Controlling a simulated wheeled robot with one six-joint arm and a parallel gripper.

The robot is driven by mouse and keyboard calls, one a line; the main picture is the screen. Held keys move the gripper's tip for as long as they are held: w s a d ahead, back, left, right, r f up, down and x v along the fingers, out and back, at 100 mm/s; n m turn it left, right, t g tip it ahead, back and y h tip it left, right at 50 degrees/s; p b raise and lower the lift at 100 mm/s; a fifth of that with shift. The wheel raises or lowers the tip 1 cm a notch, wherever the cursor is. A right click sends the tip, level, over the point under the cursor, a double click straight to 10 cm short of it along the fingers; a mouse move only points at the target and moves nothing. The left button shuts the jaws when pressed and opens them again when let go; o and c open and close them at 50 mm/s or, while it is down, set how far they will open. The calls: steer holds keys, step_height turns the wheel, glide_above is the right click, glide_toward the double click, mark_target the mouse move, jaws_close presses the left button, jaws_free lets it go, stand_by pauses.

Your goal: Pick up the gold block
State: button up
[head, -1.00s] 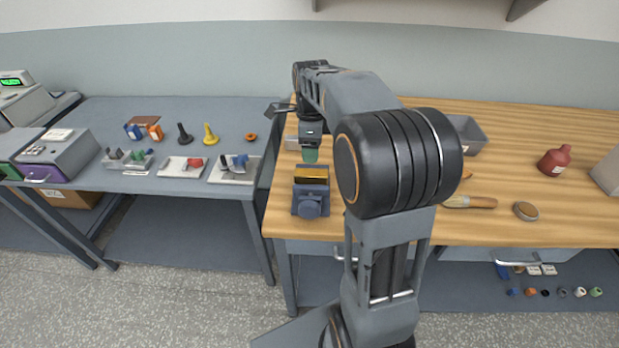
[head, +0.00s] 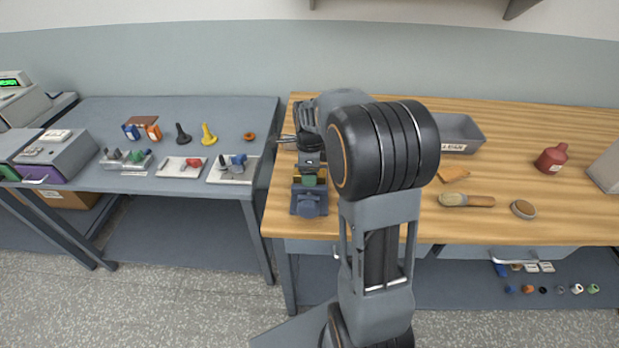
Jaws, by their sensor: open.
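A blue-grey vise (head: 309,204) stands near the left front edge of the wooden bench. The gold block sat in the top of this vise in the earlier view; now my gripper hides it almost wholly.
On the wooden bench (head: 560,215) are a grey bin (head: 462,133), a brush (head: 466,200), a round brown item (head: 523,209) and a red bottle (head: 552,159). A grey table (head: 110,115) on the left holds small fixtures and coloured pieces.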

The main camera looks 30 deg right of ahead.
steer(key=shift+c, duration=0.5)
jaws_close()
steer(key=shift+r, duration=0.15)
stand_by(0.4)
